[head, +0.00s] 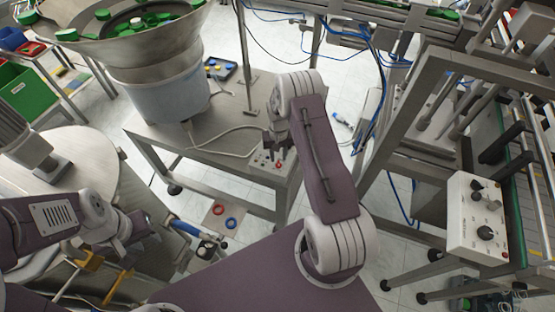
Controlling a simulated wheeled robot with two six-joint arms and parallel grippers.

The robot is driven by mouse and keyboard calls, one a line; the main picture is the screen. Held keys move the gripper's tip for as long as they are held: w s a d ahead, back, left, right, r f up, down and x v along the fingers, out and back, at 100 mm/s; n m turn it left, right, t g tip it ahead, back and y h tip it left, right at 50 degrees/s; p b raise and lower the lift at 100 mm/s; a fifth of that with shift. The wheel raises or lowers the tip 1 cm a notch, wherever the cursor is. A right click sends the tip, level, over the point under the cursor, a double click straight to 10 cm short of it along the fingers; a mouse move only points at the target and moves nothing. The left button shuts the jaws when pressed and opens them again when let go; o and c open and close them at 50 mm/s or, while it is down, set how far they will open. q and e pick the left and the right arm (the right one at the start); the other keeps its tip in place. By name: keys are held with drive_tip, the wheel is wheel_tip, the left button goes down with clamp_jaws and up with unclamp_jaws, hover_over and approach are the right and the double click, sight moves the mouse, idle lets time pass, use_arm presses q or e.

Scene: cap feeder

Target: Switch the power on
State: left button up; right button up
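A small control panel (262,162) with little buttons, one of them red, sits at the front right corner of the metal table (210,135) under the bowl feeder. My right gripper (275,154) points down right over this panel and covers part of it. I cannot tell whether its fingers touch a switch or how far apart they are. A grey control box (476,232) with black knobs stands at the right. My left gripper (148,224) is at the lower left, away from both, and its fingers are too small to read. No switch position can be made out.
The bowl feeder (155,85) holds green caps. A steel frame with blue cables (372,60) stands at the right. A round metal table (95,150) is at the left. A red ring (217,210) and a blue ring (231,223) lie low in the middle.

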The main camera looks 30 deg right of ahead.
sight(279, 163)
wheel_tip(279, 163, down, 4)
drive_tip(key=shift+d+r, duration=0.1)
clamp_jaws()
